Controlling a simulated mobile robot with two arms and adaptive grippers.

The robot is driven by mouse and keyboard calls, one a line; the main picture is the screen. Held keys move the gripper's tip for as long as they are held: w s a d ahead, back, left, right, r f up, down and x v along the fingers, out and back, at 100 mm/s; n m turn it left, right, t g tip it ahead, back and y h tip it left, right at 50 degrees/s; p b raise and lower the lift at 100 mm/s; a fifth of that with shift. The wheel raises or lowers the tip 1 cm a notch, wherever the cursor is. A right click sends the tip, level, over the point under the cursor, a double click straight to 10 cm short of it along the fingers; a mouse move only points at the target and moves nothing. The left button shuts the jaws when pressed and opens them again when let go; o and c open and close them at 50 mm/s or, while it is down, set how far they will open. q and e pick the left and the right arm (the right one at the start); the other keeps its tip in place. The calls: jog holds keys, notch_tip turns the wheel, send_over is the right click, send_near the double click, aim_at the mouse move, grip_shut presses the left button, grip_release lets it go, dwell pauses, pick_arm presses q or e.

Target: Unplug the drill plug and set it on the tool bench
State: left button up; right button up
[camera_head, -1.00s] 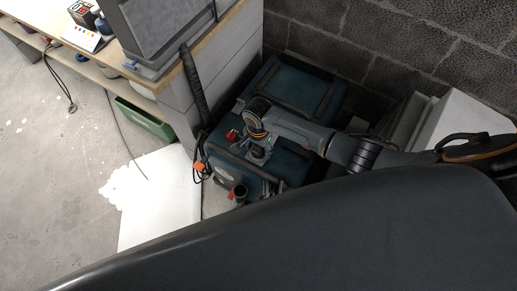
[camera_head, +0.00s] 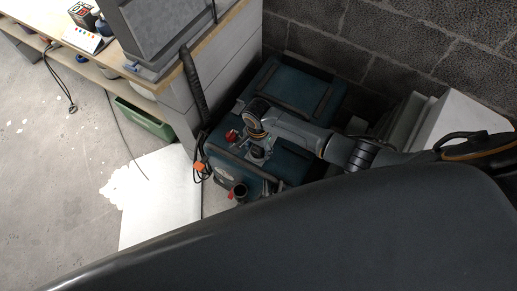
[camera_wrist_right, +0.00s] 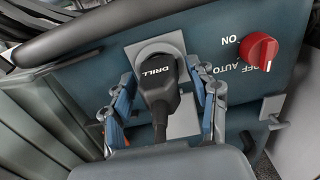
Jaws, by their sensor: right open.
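The black drill plug (camera_wrist_right: 157,82), lettered DRILL, sits in a socket with a grey plate (camera_wrist_right: 180,125) on the teal machine (camera_wrist_right: 262,95), in the right wrist view. Its cord runs down toward the bottom. My right gripper (camera_wrist_right: 161,78) is open, one blue finger on each side of the plug, with gaps visible. In the head view my right gripper (camera_head: 257,154) is over the front of the teal machine (camera_head: 290,92); the plug cannot be made out there. The tool bench (camera_head: 222,38) stands at upper left. My left gripper is not in view.
A red ON/OFF AUTO knob (camera_wrist_right: 259,50) is right of the plug. A black hose (camera_head: 194,85) and a cable with an orange end (camera_head: 199,166) are by the bench side. A block wall (camera_head: 400,45) stands behind. A green bin (camera_head: 144,118) is under the bench.

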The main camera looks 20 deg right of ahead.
jog(key=shift+p, duration=0.4)
grip_shut()
jog(key=shift+r, duration=0.1)
jog(key=shift+r+p, duration=2.9)
jog(key=shift+p, duration=0.45)
